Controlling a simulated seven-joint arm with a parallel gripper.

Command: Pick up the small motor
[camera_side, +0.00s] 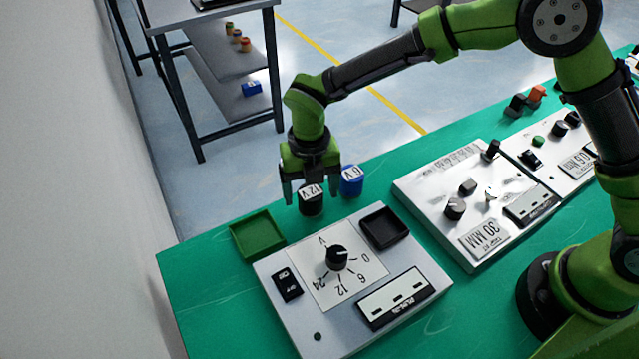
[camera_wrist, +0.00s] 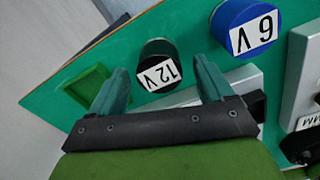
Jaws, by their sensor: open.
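Two short cylinders, which look like the motors, stand upright on the green table. The black one (camera_side: 311,204), labelled 12 V, also shows in the wrist view (camera_wrist: 158,50). The blue one (camera_side: 351,187), labelled 6 V, stands just behind and right of it and shows at the top right of the wrist view (camera_wrist: 236,14). The black one looks narrower in the wrist view. My gripper (camera_side: 312,190) is open and empty, pointing down over the black cylinder. In the wrist view its fingers (camera_wrist: 161,66) straddle the near side of that cylinder. I cannot tell its exact height above it.
A green tray (camera_side: 258,252) lies left of the cylinders and a black tray (camera_side: 366,216) lies right, on a control box (camera_side: 274,332) with a voltage dial (camera_side: 337,257). Another control box (camera_side: 408,189) stands further right. The table's left front corner is clear.

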